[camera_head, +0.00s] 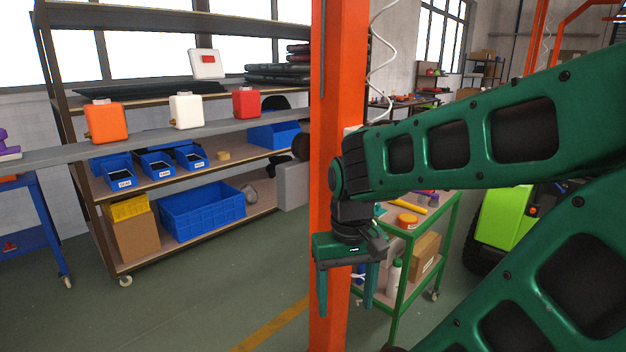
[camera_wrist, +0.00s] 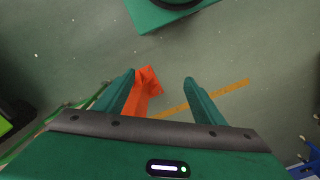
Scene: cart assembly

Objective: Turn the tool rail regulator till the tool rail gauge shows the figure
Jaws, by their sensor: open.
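A long grey rail (camera_head: 60,154) runs across the front of the shelving at the left in the head view. An orange box (camera_head: 106,122), a white box (camera_head: 186,111) and a red box (camera_head: 246,102) sit along it, with small brass-coloured fittings at the side of some. A white panel with a red patch (camera_head: 207,63) stands above them. I cannot tell which is the regulator or the gauge, and no figure is readable. My gripper (camera_head: 346,308) points down before the orange post, open and empty, well right of the rail. The wrist view also shows it (camera_wrist: 159,79) open above the floor.
An orange post (camera_head: 338,120) stands close behind my gripper. A green cart (camera_head: 405,270) with tools and a carton is to its right. Shelves hold blue bins (camera_head: 203,207). A blue table (camera_head: 35,225) is far left. Floor between is clear.

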